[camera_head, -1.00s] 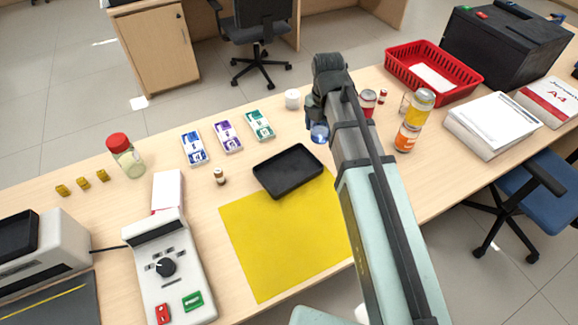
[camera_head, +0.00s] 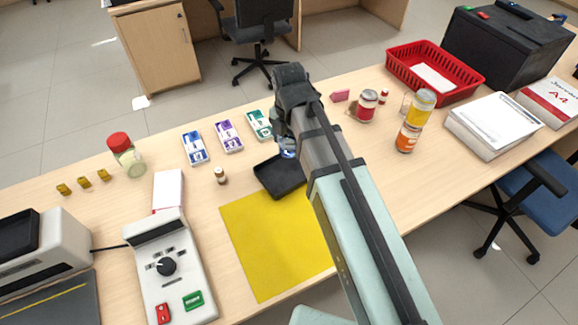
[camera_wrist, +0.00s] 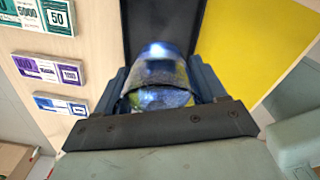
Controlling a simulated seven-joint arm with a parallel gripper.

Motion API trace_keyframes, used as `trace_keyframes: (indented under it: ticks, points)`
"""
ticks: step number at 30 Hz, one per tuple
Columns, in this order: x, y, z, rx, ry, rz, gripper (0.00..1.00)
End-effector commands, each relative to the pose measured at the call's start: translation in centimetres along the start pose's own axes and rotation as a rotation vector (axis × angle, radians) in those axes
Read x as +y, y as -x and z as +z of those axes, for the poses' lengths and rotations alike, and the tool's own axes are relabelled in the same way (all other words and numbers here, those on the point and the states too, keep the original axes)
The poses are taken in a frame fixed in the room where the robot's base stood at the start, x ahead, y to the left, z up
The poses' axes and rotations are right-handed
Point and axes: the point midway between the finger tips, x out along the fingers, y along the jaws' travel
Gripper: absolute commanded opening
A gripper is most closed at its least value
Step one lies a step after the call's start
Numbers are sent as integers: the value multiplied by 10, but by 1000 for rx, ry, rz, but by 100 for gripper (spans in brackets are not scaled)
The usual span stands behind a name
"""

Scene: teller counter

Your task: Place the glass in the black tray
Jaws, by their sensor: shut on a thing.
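The glass (camera_head: 288,153) is a shiny, bluish see-through vessel, and my gripper (camera_head: 284,143) is shut on it. In the wrist view the glass (camera_wrist: 157,62) sits between the two fingers of my gripper (camera_wrist: 160,88). The black tray (camera_head: 272,178) is a shallow rectangular tray lying beside the yellow mat. The glass appears over the far side of the tray, but I cannot tell its height above it. My arm hides the tray's right part. In the wrist view the tray (camera_wrist: 150,15) lies beyond the glass.
The yellow mat (camera_head: 265,240) lies in front of the tray. Cans (camera_head: 366,106) and a red basket (camera_head: 440,82) are to the right of my arm.

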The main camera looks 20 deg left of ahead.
Motion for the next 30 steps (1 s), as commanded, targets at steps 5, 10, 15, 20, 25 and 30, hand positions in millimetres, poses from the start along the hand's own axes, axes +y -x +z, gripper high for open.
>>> trace_keyframes:
  ticks: [5,10,15,20,25,30]
  points:
    - [0,-7,0,0,-20,-1,29]
    - [-1,-25,0,1,-20,-2,29]
    - [0,-47,0,1,-19,-2,29]
    - [0,-58,0,0,-19,-1,29]
    - [0,-65,0,0,-19,0,29]
    - [0,-81,0,1,-19,-2,29]
